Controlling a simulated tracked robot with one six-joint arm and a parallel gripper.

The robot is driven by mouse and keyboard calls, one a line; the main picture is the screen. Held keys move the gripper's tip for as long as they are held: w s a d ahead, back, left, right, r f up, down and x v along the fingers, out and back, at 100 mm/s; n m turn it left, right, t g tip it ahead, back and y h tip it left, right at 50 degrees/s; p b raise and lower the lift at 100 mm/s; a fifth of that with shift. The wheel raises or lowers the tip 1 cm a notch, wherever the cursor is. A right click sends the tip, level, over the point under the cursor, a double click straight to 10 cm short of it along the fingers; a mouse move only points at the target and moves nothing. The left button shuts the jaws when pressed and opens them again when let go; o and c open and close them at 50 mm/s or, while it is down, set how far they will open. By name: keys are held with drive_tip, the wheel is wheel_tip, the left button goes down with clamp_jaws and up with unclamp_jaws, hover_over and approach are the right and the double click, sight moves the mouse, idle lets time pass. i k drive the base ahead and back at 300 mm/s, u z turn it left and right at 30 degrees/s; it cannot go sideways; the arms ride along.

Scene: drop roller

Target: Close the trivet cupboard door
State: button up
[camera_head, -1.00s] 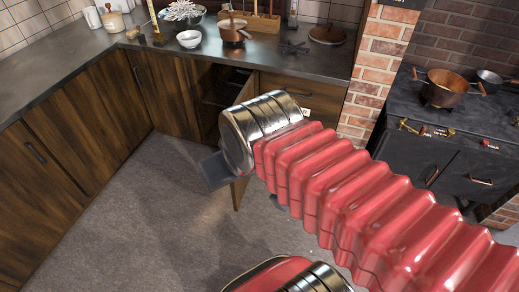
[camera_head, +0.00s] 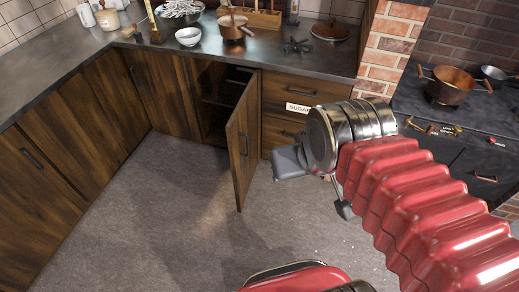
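A dark wooden cupboard door (camera_head: 242,150) stands open, swung out from the counter front, with a dark handle on its face. Behind it the cupboard opening (camera_head: 212,100) shows a dark interior with a shelf; the door hides part of it. It is the only open door in view, and I see no label naming it. My gripper (camera_head: 315,186), at the end of my red ribbed arm, is right of the door and apart from it in the picture. Its two grey fingers show apart with nothing between them.
Drawers, one labelled SUGAR (camera_head: 300,108), are right of the opening. The counter (camera_head: 110,50) holds a white bowl (camera_head: 188,37), a copper pot (camera_head: 234,27) and a black trivet (camera_head: 297,46). A brick pillar (camera_head: 387,45) and stove (camera_head: 470,120) stand right. The floor (camera_head: 130,200) left of the door is clear.

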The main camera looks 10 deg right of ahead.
sight(242, 129)
drive_tip(key=z, duration=0.05)
drive_tip(key=i, duration=1)
drive_tip(key=k, duration=1.3)
drive_tip(key=u, duration=0.3)
drive_tip(key=i, duration=0.55)
drive_tip(key=u, duration=0.65)
drive_tip(key=i, duration=0.75)
drive_tip(key=z, duration=0.05)
